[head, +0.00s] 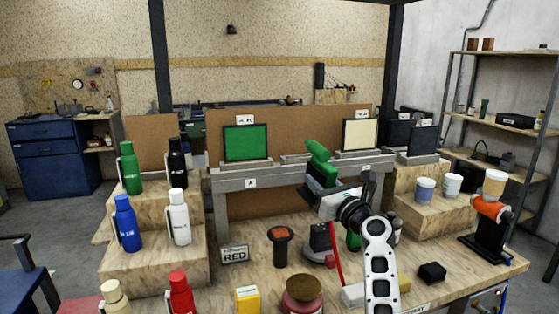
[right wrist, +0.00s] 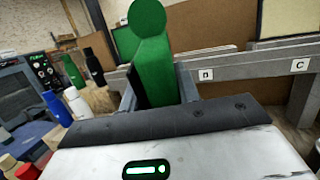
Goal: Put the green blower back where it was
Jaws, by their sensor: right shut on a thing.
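The green blower (head: 319,163) is held up above the bench, in front of the grey rail (head: 232,184). In the right wrist view the green blower (right wrist: 155,65) stands between the two fingers. My right gripper (head: 318,180) is shut on it; the fingers (right wrist: 157,90) grip its sides. The blower's lower part is hidden by the gripper. My left gripper is in neither view.
Bottles stand on wooden steps at the left, including a green bottle (head: 130,168). A green panel (head: 246,143) and a cream panel (head: 360,134) stand behind the rail. Cups (head: 425,189) and an orange tool (head: 490,208) are at the right. A black block (head: 432,272) lies in front.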

